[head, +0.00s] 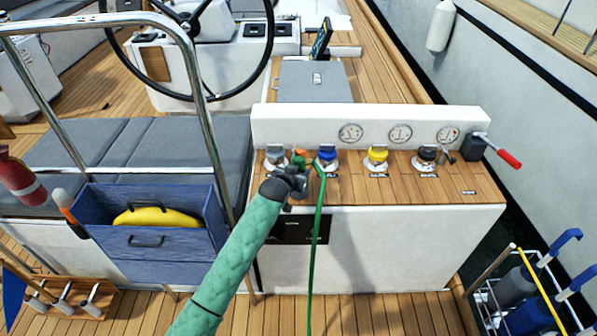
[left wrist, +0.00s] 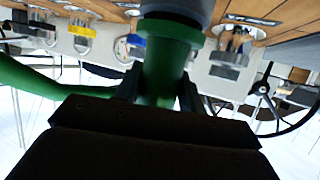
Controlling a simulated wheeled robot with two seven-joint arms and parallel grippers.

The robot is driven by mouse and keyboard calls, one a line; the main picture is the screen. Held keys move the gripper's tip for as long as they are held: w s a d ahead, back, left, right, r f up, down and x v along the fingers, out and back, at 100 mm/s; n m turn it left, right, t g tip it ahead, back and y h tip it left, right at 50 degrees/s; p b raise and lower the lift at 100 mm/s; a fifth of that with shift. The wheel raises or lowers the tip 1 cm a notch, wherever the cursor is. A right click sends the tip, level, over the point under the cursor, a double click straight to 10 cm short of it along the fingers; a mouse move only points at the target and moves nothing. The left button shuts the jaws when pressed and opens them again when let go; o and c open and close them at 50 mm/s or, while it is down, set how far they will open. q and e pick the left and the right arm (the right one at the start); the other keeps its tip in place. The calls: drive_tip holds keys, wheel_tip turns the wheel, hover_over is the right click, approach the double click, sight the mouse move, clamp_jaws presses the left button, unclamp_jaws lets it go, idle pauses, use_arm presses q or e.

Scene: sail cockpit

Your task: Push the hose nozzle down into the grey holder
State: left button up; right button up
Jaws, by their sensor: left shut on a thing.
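The green hose nozzle (head: 299,161) is upright at the front of the console, between the grey-capped and blue-capped fittings. Its top looks orange in the head view. My left gripper (head: 298,181) is shut on the nozzle. In the left wrist view, which looks upside down, the nozzle (left wrist: 166,75) stands between the fingers. Its wide green collar meets a grey round part (left wrist: 180,8), which looks like the grey holder. How deep the nozzle sits is hidden. The green hose (head: 317,235) leaves the nozzle and hangs down the console front. My right gripper is not in view.
The grey (head: 275,155), blue (head: 327,158), yellow (head: 377,158) and black (head: 427,157) fittings line the wooden console top (head: 467,188). A red-handled lever (head: 508,158) is at its right end. A steel rail (head: 187,60) and a blue pocket (head: 150,240) are left.

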use_arm(q)
drive_tip(key=shift+f, duration=0.55)
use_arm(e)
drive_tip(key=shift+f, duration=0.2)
use_arm(q)
drive_tip(key=o, duration=1)
drive_tip(key=shift+p+v, duration=0.75)
drive_tip(key=shift+v, duration=0.45)
drive_tip(key=shift+p+v, duration=3.15)
drive_tip(key=shift+v, duration=1.2)
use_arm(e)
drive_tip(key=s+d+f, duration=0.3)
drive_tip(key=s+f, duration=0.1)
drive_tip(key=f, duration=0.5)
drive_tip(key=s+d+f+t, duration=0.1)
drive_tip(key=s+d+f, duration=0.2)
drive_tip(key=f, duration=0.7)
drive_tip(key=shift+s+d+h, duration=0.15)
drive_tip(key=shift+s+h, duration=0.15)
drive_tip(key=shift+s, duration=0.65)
